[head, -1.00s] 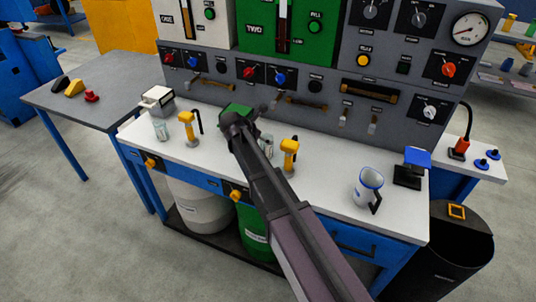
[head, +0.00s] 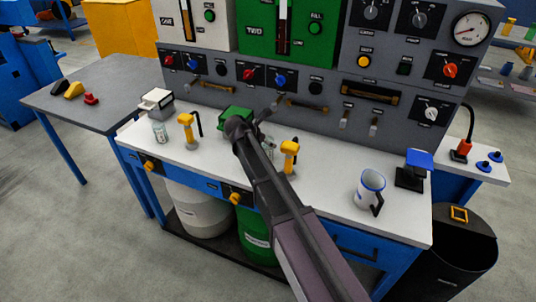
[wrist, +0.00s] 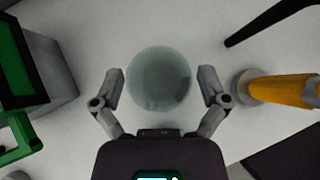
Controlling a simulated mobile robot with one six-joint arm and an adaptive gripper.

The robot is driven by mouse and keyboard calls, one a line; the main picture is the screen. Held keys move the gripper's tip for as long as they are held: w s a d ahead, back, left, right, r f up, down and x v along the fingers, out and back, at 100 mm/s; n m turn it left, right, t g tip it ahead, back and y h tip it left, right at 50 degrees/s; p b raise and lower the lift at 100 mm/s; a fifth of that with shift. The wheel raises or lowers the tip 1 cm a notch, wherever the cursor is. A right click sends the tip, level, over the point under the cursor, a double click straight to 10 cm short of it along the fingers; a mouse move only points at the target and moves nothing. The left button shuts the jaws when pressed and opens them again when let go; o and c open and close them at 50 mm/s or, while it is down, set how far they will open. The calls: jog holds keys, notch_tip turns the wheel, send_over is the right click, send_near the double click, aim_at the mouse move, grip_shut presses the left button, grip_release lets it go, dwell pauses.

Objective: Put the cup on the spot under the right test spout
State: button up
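My gripper (wrist: 160,76) is open over a clear round glass (wrist: 157,80), which shows between its fingers with gaps on both sides. In the head view my gripper (head: 240,128) is above the white bench, and the arm partly hides the glass (head: 270,147). Two small silver fittings, left (head: 345,119) and right (head: 374,126), hang low on the grey panel and may be the test spouts. I cannot make out a marked spot beneath them.
Yellow-topped levers stand left (head: 186,130) and right (head: 289,155) of my gripper; the right one shows close by in the wrist view (wrist: 285,88). A green box (head: 233,117) is beside it. Another glass (head: 159,131) stands left. A blue-topped stand (head: 415,166) is behind the mug.

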jog(key=c, duration=0.8)
jog(key=shift+r, duration=0.15)
notch_tip(320, 180, up, 10)
jog(key=p, duration=1)
